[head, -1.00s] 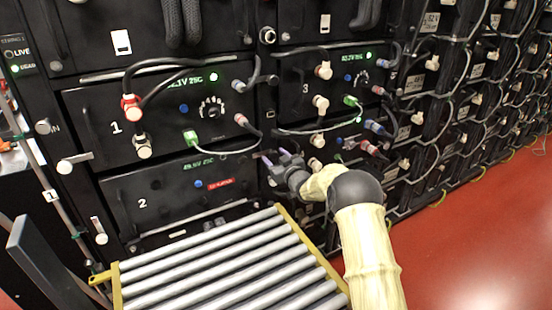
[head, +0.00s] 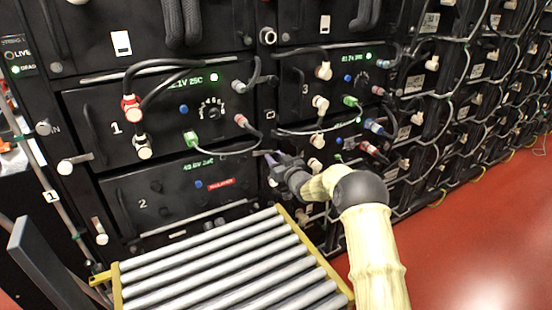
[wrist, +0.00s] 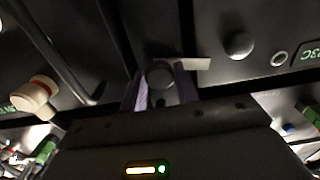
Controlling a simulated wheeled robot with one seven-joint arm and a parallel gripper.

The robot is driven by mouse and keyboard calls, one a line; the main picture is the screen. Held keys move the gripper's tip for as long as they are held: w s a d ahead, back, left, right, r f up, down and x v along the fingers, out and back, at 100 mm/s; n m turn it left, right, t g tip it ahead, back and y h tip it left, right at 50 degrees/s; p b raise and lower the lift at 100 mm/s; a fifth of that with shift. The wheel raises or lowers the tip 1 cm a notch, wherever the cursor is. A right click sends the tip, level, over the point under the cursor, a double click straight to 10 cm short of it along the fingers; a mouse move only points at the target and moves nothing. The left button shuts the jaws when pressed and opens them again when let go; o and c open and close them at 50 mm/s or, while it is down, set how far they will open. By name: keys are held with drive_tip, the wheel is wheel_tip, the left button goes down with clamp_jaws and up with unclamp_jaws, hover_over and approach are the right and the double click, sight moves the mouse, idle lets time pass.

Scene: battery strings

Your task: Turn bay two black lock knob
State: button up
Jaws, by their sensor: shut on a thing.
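Bay two (head: 165,205) is the black module marked 2 at lower left in the head view, with a green display, a blue button and a red label. My gripper (head: 268,157) is at the upper right end of bay two's front. The wrist view shows my gripper (wrist: 160,88) with its two purple fingers on either side of a round black knob (wrist: 160,73), shut on it. A pale strip lies just right of the knob. In the head view my gripper hides the knob, so I cannot read its turn angle there.
A roller table (head: 225,265) with yellow side rails stands below and in front of bay two. Bay one (head: 165,110), with red, green and white plugs and looping cables, sits above. Module 3 (head: 335,90) is to the right. Red floor is open at right.

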drive_tip(key=m, duration=0.8)
drive_tip(key=shift+d+p, duration=0.1)
drive_tip(key=shift+p, duration=0.2)
drive_tip(key=m, duration=0.3)
drive_tip(key=shift+m, duration=0.4)
drive_tip(key=m+b, duration=0.1)
drive_tip(key=m, duration=0.3)
drive_tip(key=o, duration=1)
drive_tip(key=shift+c, duration=0.2)
drive_tip(key=v, duration=1.7)
